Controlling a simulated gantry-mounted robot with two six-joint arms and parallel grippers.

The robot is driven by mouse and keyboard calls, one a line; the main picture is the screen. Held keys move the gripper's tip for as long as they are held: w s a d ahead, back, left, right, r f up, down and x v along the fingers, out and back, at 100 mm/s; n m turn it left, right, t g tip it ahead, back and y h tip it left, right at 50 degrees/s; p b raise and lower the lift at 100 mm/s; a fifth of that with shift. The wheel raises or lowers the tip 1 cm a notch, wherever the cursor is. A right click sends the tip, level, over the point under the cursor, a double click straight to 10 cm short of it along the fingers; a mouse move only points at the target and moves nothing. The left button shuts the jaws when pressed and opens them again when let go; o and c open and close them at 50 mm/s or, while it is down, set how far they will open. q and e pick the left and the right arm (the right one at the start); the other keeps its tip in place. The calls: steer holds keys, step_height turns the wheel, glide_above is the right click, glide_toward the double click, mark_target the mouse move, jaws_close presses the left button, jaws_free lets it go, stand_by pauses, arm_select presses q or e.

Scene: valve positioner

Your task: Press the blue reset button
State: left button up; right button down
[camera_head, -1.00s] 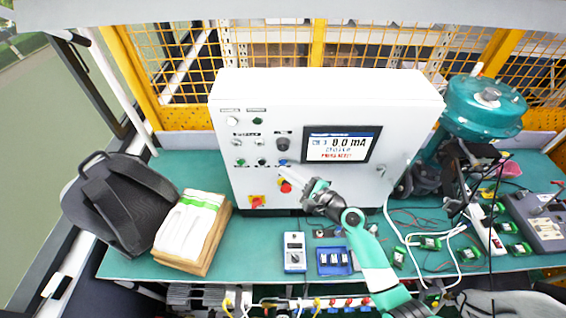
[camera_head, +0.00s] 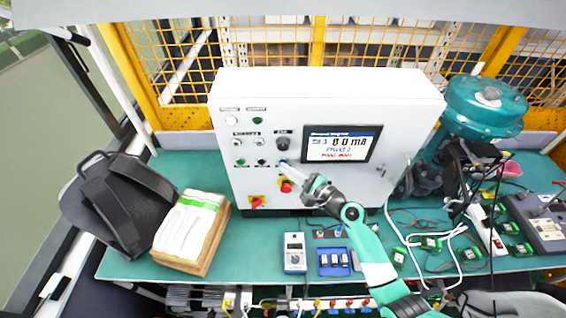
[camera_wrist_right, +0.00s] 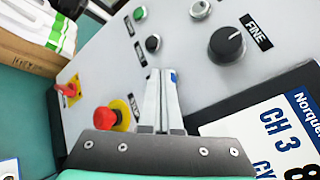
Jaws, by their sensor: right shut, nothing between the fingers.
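The white control panel (camera_head: 235,98) stands upright on the bench. Its blue reset button (camera_head: 283,161) is in the lower row of buttons, below the black knob (camera_head: 282,144). My left gripper is not in view.
A red knob on a yellow plate (camera_head: 286,186) sits just below the fingers, with a red-yellow switch (camera_head: 256,202) beside it. Green (camera_head: 239,162) and black (camera_head: 262,162) buttons lie to the left. The lit display (camera_head: 342,145) is to the right. A blue meter (camera_head: 294,252) stands on the bench.

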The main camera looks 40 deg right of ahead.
steer(key=shift+w+d, duration=0.1)
stand_by(0.5)
steer(key=shift+a, duration=0.2)
steer(key=shift+s+a+p, duration=0.35)
steer(key=shift+s+p, duration=0.1)
steer(key=shift+s, duration=0.1)
steer(key=s+a+p, duration=0.2)
steer(key=s+a, duration=0.1)
steer(key=shift+s+a, duration=0.25)
steer(key=shift+s, duration=0.05)
stand_by(0.6)
